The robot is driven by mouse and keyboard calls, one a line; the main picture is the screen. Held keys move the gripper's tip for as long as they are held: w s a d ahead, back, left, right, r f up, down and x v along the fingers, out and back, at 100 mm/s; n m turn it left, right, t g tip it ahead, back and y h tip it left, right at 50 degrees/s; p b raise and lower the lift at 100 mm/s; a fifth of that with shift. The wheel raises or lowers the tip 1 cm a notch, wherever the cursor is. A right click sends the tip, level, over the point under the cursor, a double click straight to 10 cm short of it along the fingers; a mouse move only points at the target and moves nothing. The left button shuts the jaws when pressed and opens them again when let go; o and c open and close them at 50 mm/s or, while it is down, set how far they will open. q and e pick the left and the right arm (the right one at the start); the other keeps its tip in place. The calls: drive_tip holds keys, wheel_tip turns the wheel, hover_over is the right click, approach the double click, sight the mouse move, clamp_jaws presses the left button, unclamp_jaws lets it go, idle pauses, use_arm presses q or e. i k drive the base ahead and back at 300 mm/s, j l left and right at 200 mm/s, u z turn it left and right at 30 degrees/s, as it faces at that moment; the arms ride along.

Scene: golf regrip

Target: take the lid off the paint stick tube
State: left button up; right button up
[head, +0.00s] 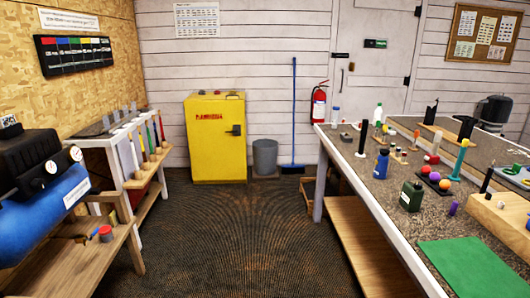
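I cannot tell for certain which item is the paint stick tube. No lid can be made out separately at this size. Neither of my grippers shows in the head view.
The right bench also holds a blue bottle (381,164), a dark green canister (411,196) and a green mat (468,267). Left are a wooden bench (75,262) and a rack of clubs (140,150). A yellow cabinet (215,145) stands behind open floor (230,240).

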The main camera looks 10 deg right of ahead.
sight(336, 114)
drive_tip(key=i+j+z, duration=0.1)
drive_tip(key=i, duration=1.2)
drive_tip(key=i+j+z, duration=0.15)
drive_tip(key=i+z, duration=0.3)
drive_tip(key=i, duration=0.15)
drive_tip(key=i+j+z, duration=0.45)
drive_tip(key=i, duration=0.15)
drive_tip(key=i+j+z, duration=0.5)
drive_tip(key=i+j, duration=0.1)
drive_tip(key=i, duration=0.2)
drive_tip(key=i+j+z, duration=0.1)
drive_tip(key=i, duration=0.2)
